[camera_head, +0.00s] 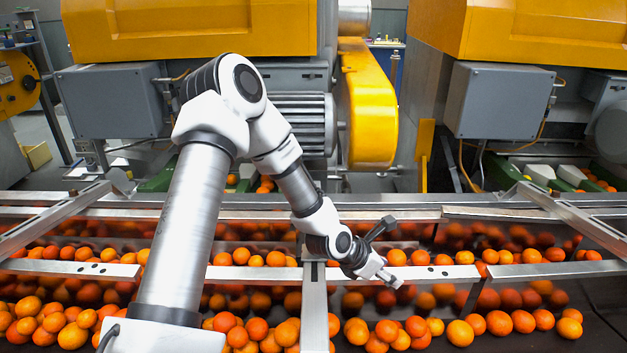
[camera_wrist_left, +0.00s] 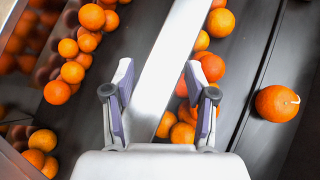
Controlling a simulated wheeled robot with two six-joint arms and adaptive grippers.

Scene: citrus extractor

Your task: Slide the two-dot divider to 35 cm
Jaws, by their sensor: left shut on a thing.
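A flat silver divider bar (camera_head: 447,273) with small dark dots on its face lies across the orange-filled conveyor in the head view, right of the centre rail. The dots are small there, and I read them as two. My left gripper (camera_head: 387,277) reaches down onto this bar near its middle. The bar's lower end is hidden by the gripper body. My right gripper is not in view.
Another silver bar with dark dots (camera_head: 60,267) lies at the left. A centre rail (camera_head: 315,310) runs front to back beside the held bar. Many oranges (camera_head: 505,322) lie around the bars. A lone orange (camera_wrist_left: 277,104) sits on the dark belt in the wrist view.

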